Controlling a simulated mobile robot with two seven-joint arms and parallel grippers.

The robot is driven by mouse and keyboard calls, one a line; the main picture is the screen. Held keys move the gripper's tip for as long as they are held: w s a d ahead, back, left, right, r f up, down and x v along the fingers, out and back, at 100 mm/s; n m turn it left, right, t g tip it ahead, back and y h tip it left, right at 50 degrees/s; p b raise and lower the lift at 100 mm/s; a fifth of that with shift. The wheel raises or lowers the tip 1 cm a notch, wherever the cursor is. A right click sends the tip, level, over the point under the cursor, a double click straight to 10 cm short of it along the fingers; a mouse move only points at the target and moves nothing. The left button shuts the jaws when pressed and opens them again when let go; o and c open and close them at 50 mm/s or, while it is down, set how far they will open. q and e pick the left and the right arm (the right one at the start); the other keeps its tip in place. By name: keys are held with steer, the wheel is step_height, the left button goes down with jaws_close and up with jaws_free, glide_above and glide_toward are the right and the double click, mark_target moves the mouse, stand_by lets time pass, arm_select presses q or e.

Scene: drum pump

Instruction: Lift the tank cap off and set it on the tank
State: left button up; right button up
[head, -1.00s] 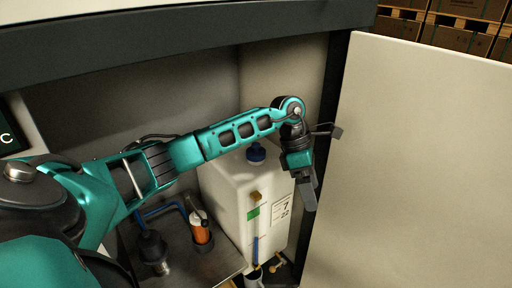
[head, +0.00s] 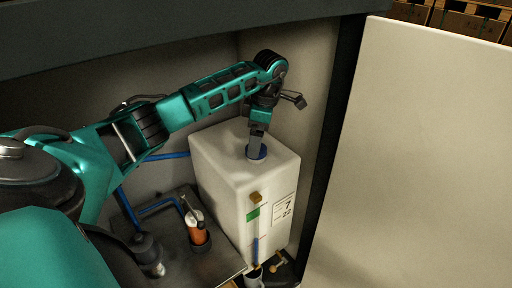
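The white tank (head: 225,165) stands inside the cabinet, with a label on its front right and a green patch. My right gripper is not in view.
An orange and white bottle (head: 197,232) stands left of the tank on a dark tray, next to a dark pump part (head: 146,250) and blue hoses. The open cabinet door (head: 410,150) stands at the right. The tank top around the cap is clear.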

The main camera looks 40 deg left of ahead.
arm_select(q)
steer(key=shift+a+f, duration=0.1)
steer(key=shift+f, duration=0.65)
steer(key=shift+c, duration=0.3)
steer(key=c, duration=1)
steer(key=shift+r, duration=0.15)
steer(key=shift+r, duration=0.6)
step_height(320, 180, up, 2)
steer(key=shift+r, duration=0.1)
steer(key=a, duration=0.6)
steer(key=s+a, duration=0.1)
steer(key=a, duration=0.5)
steer(key=s+a, duration=0.1)
steer(key=a, duration=0.5)
steer(key=shift+b, duration=0.4)
